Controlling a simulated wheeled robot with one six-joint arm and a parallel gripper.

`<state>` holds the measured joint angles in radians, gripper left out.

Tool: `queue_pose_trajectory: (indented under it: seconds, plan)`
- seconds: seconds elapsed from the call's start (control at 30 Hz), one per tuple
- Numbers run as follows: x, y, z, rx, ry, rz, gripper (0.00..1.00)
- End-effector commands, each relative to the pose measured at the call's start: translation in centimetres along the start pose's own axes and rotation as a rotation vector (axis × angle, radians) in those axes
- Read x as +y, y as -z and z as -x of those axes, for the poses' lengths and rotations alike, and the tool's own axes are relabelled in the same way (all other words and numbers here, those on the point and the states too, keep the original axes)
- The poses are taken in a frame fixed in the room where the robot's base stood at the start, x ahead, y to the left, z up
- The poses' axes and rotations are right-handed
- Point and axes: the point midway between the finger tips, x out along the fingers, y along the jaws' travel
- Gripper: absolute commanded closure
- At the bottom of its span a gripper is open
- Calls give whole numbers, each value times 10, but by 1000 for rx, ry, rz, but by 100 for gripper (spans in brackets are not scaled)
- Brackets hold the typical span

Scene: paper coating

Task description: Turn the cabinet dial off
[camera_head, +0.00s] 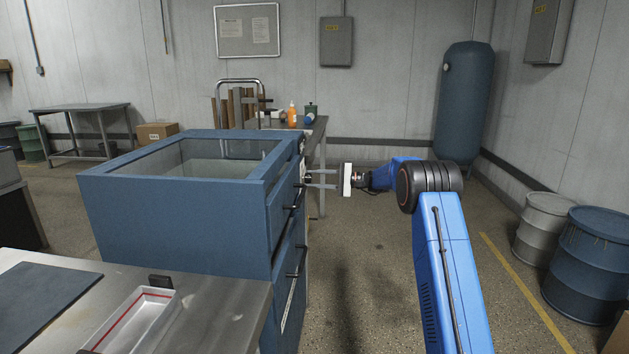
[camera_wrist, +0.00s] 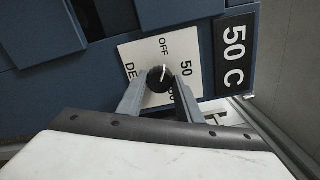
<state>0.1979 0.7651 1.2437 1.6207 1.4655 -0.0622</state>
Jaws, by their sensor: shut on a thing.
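The blue cabinet (camera_head: 175,225) has a glass-topped opening and black handles on its right-hand face. In the wrist view, a small round black dial (camera_wrist: 157,80) with a white pointer line sits on a white label plate (camera_wrist: 135,50). The plate is printed with OFF, 50 and partly hidden lettering. The pointer line points up and slightly right, roughly towards OFF. My gripper (camera_head: 321,179) reaches the cabinet's face from the right. In the wrist view its two fingers (camera_wrist: 159,92) are shut on the dial, one on each side.
A black "50 C" sign (camera_wrist: 235,52) is beside the dial plate. A steel table (camera_head: 220,310) with a shallow tray (camera_head: 132,325) stands in front of the cabinet. Drums (camera_head: 588,262) stand at the right. The floor between is clear.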

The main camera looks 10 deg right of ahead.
Motion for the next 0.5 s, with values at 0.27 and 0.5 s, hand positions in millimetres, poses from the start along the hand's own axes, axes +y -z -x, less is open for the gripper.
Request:
queue_pose_trajectory:
  seconds: [0.27,0.5]
  plan:
    - [2,0,1,0,-2,139,90]
    - [2,0,1,0,-2,189,90]
